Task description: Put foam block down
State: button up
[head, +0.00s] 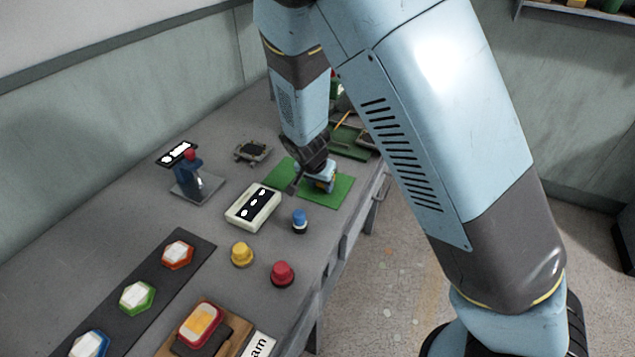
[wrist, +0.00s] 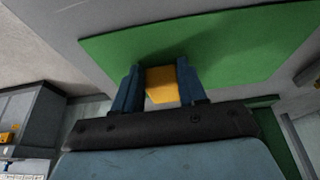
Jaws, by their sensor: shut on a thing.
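A yellow-orange block (wrist: 161,86), which I take to be the foam block, sits between the two blue fingers of my gripper (wrist: 161,84) in the wrist view. My gripper is shut on it. A green mat (wrist: 235,45) lies just beyond the fingertips, with a dark shadow near the block. In the head view my gripper (head: 320,183) is low over the green mat (head: 336,194) on the grey table, and the block is mostly hidden by the fingers. I cannot tell whether the block touches the mat.
On the grey table (head: 125,220), a white box with a dark panel (head: 253,207) and a blue knob (head: 299,221) stand close to the mat. A small press-like stand (head: 195,185) is further left. Yellow (head: 242,254) and red (head: 283,273) buttons are nearer. Another green mat (head: 349,141) lies behind.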

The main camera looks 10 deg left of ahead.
jog(key=shift+s+f, duration=0.15)
jog(key=shift+f, duration=0.15)
